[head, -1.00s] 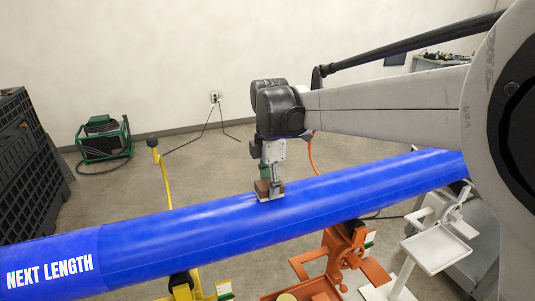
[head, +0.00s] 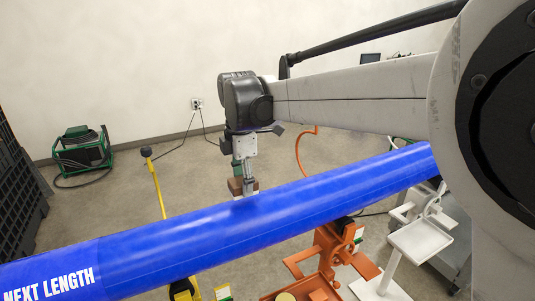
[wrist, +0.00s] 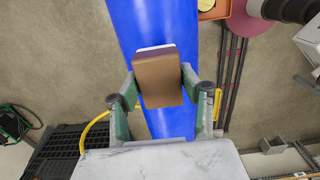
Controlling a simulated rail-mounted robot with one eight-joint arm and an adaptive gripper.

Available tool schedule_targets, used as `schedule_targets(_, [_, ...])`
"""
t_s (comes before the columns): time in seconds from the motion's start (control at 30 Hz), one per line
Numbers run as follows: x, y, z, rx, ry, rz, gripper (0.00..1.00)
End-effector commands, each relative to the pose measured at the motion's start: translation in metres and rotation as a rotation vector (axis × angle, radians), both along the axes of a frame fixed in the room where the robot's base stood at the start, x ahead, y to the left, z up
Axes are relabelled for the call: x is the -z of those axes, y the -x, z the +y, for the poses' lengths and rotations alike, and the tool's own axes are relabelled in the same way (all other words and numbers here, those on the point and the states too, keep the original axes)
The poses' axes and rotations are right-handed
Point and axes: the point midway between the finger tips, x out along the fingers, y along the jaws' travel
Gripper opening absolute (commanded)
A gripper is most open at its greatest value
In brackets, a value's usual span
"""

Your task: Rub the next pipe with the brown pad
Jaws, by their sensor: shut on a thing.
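The blue pipe (head: 300,212), printed "NEXT LENGTH" at its left end, runs across the head view and down the wrist view (wrist: 155,25). My gripper (head: 245,181) is shut on the brown pad (head: 236,187), above the far upper edge of the pipe near its middle. In the wrist view the brown pad (wrist: 158,82) sits between the two green-sided fingers, with a white edge at its far end, and the pipe lies behind it. I cannot tell whether the pad touches the pipe.
An orange stand (head: 333,250), a white stand (head: 420,238) and a yellow stand (head: 157,185) are along the pipe. A green-framed machine (head: 84,152) and black crates (head: 18,190) are at the left. The floor behind the pipe is mostly clear.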

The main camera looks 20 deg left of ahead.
Motion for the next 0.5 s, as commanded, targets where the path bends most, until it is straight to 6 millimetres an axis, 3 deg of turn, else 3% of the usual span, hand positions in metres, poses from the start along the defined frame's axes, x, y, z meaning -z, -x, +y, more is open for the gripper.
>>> schedule_targets(0.5, [-0.044, -0.004, -0.005, 0.008, 0.0, 0.0, 0.14])
